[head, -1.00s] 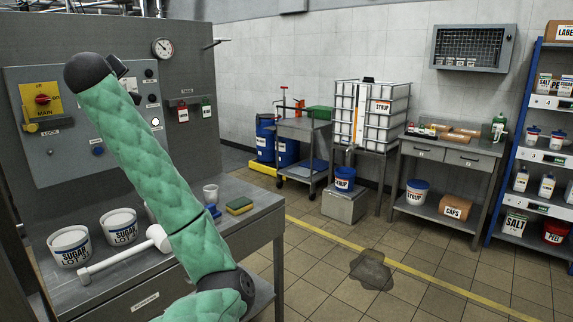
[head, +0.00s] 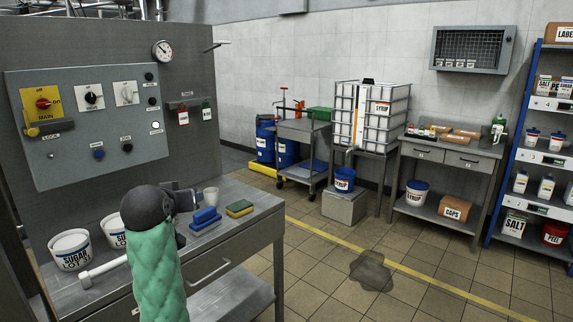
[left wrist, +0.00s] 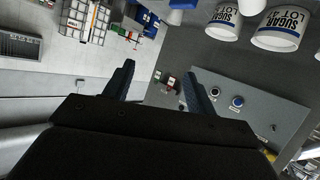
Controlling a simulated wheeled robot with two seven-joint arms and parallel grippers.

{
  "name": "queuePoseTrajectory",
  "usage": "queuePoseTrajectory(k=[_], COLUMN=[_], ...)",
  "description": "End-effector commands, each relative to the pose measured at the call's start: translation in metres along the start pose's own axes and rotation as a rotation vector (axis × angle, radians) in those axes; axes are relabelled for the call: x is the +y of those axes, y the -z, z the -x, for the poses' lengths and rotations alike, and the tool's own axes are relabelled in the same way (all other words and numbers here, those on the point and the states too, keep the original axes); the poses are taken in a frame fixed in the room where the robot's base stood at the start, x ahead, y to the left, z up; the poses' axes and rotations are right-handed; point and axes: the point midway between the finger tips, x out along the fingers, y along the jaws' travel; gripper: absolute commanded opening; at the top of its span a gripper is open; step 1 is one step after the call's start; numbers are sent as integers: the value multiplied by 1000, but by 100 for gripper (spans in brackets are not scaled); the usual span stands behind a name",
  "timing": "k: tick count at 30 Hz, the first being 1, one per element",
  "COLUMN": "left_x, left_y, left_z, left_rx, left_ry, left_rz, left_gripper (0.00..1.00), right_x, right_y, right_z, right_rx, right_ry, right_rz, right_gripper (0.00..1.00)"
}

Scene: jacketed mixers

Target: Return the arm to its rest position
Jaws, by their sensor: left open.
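My left arm, in a green quilted sleeve, rises from the bottom of the head view. Its dark wrist is in front of the bench, and my left gripper (head: 186,200) points to the right, partly hidden by the wrist. In the left wrist view the two fingers of my left gripper (left wrist: 158,84) are spread apart with nothing between them. My right gripper is in neither view.
A control panel (head: 85,165) stands behind. The tiled floor to the right is open, with a dark puddle (head: 371,271).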

Motion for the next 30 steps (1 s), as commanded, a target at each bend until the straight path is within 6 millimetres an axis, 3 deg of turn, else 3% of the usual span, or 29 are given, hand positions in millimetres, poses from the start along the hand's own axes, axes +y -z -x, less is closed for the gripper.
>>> queuePoseTrajectory(k=[3,14,30], left_x=[12,40,55], left_y=[-47,-182,-384], left_z=[2,22,86], left_rx=[-60,-233,-544], left_ry=[-24,-95,-159], left_rz=[-39,-131,-216], left_gripper=[56,56,56], right_x=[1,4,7], right_y=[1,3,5], right_z=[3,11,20], right_rx=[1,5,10], right_ry=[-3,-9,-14], right_rz=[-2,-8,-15], right_gripper=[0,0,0])
